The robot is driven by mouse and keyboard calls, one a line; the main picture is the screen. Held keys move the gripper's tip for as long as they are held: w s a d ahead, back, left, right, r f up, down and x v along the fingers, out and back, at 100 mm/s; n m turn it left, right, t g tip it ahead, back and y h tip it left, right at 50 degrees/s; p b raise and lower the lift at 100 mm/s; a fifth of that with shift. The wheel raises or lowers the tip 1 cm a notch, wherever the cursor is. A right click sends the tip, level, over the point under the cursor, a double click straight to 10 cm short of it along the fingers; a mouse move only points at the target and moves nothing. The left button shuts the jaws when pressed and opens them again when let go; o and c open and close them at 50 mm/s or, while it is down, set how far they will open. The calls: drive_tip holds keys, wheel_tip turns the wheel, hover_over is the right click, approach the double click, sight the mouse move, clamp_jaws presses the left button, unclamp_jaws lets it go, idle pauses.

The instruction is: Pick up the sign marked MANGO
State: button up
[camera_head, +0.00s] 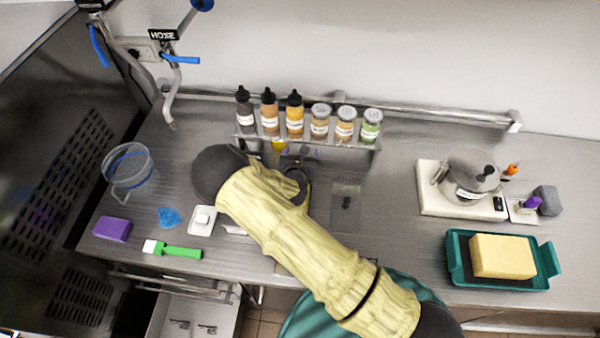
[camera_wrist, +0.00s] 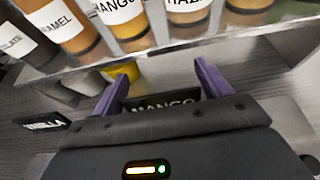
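The black sign marked MANGO (camera_wrist: 160,103) shows in the wrist view, just beyond my gripper's dark body, which hides its lower part. My gripper (camera_wrist: 162,82) is open, with its two purple fingers wide apart. The sign appears between the fingers; I cannot tell whether either finger touches it. In the head view my arm covers most of the gripper, and I cannot make out the sign there.
A clear rack (camera_head: 350,146) holding several labelled bottles stands close beyond my gripper. A VANILLA sign (camera_wrist: 42,123) lies to the left. A yellow object (camera_wrist: 122,72) is under the rack. A scale (camera_head: 462,206) and teal tray (camera_head: 455,258) stand right.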

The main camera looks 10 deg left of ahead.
drive_tip(key=c, duration=0.9)
drive_tip(key=shift+o, duration=0.2)
drive_tip(key=shift+r, duration=0.15)
wheel_tip(320, 180, up, 10)
drive_tip(key=b, duration=0.3)
